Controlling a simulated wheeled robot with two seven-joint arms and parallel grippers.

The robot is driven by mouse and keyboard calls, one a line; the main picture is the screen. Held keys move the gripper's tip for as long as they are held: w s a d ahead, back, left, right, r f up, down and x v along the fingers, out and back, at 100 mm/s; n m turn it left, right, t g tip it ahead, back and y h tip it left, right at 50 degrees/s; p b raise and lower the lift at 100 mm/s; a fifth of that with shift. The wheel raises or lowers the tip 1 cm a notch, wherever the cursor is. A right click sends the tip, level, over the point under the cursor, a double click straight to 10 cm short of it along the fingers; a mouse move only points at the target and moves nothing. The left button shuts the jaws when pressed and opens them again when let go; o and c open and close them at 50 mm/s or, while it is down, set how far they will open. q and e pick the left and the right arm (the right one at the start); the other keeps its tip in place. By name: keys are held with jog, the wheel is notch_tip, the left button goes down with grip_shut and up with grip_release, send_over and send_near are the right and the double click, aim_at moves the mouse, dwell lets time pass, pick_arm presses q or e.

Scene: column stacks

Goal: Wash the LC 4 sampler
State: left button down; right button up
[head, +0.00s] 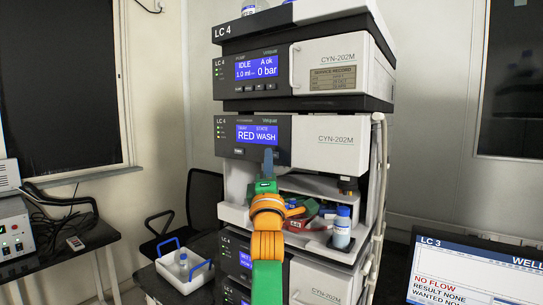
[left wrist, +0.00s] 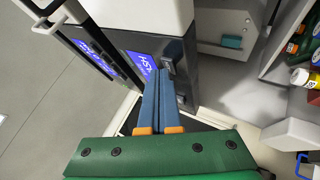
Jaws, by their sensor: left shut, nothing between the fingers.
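The LC 4 sampler (head: 338,155) is the second unit down in the LC 4 stack, marked CYN-202M. In the left wrist view the shut fingers (left wrist: 162,76) point at the panel beside the lit display (left wrist: 142,61), close to a small dark key area. I cannot tell whether the tips touch it. My right gripper is not in view.
Above is the LC 4 pump (head: 338,56), showing IDLE and 0 bar. Below the sampler an open bay holds a blue-capped bottle (head: 342,228) and other items. A monitor (head: 470,270) headed LC 3 shows NO FLOW at lower right. A tray (head: 184,264) with a bottle stands at lower left.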

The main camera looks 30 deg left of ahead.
pick_arm(q)
jog(key=shift+s+b, duration=0.4)
jog(key=shift+s, duration=0.35)
jog(key=shift+s+f, duration=0.1)
jog(key=shift+s+a+b, duration=0.2)
jog(key=shift+s+b, duration=0.65)
jog(key=shift+s, duration=1.55)
